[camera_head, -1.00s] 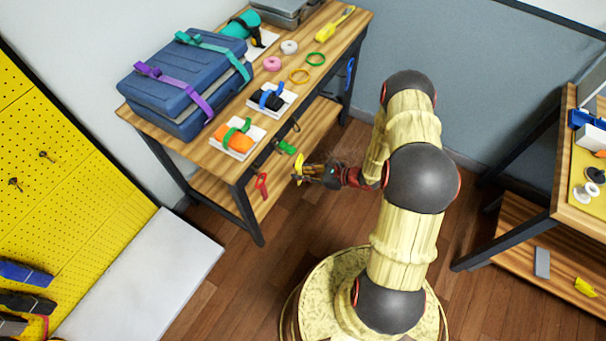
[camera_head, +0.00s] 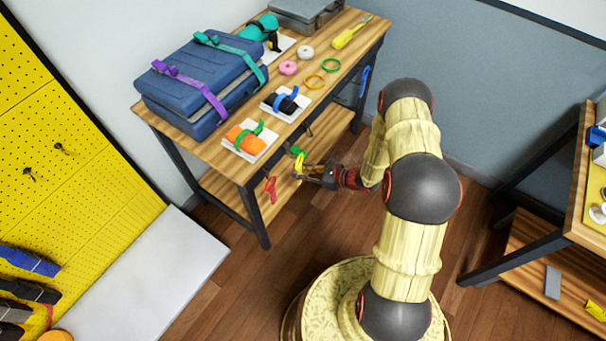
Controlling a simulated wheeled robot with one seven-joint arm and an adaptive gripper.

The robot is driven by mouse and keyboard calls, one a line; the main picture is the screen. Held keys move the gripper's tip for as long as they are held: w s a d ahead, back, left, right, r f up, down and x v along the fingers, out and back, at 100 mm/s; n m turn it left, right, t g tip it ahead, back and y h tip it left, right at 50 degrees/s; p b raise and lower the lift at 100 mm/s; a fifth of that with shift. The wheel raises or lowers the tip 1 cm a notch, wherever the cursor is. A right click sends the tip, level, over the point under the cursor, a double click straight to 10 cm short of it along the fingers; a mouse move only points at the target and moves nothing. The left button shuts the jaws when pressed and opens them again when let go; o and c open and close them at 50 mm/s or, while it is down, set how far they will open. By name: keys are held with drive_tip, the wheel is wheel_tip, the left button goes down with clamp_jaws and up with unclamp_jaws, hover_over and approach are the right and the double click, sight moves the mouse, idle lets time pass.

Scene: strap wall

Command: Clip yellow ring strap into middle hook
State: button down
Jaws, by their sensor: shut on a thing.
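The yellow ring strap (camera_head: 299,165) is in the jaws of my gripper (camera_head: 309,173), just in front of the table's front edge. My gripper is shut on it and reaches in from the right. A red strap (camera_head: 270,188) hangs at the front edge, left of my gripper. A green strap (camera_head: 297,151) hangs just behind the yellow strap. The middle hook is too small and covered to make out. I cannot tell whether the yellow strap touches a hook.
The wooden table (camera_head: 190,143) carries a blue case (camera_head: 195,85), an orange bundle (camera_head: 243,138), a black bundle (camera_head: 285,103) and several rings. A yellow pegboard (camera_head: 60,120) stands at left. A second table (camera_head: 575,200) is at right. Open floor lies in front.

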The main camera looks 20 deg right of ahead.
drive_tip(key=shift+w+a+f+b, duration=0.65)
drive_tip(key=shift+w, duration=0.2)
drive_tip(key=shift+w+a+f+b, duration=0.6)
drive_tip(key=shift+w+f+b, duration=0.05)
drive_tip(key=shift+w, duration=0.2)
idle(0.5)
drive_tip(key=c, duration=1.6)
unclamp_jaws()
drive_tip(key=v, duration=1.2)
